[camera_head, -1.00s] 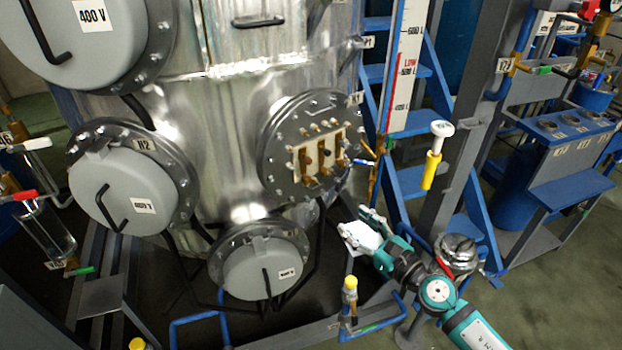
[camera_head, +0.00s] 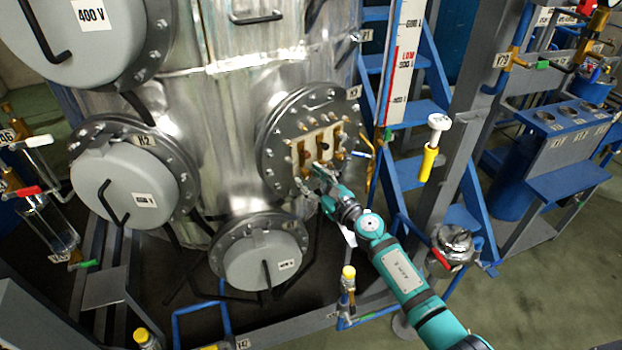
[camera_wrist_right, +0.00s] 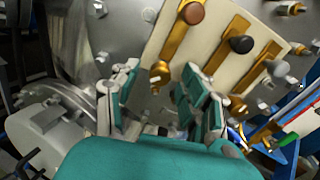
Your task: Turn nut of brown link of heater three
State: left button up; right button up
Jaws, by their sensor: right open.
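The opened heater flange (camera_head: 285,118) sits on the right of the metal vessel. Its pale terminal plate (camera_head: 302,153) carries several brass links. In the right wrist view, the links on the plate (camera_wrist_right: 222,75) have round ends of different shades; the left one has a brown end (camera_wrist_right: 192,13), the middle one a black end (camera_wrist_right: 241,44). My right gripper (camera_head: 317,172) is at the lower part of this plate. In the right wrist view its fingers (camera_wrist_right: 158,98) are apart, with the lower brass nut (camera_wrist_right: 160,72) just beyond the gap. I cannot tell whether they touch it. My left gripper is out of view.
Closed grey heater covers stand at the left (camera_head: 130,193) and below (camera_head: 262,262) the open flange.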

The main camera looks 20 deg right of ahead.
grip_shut()
dwell(0.4)
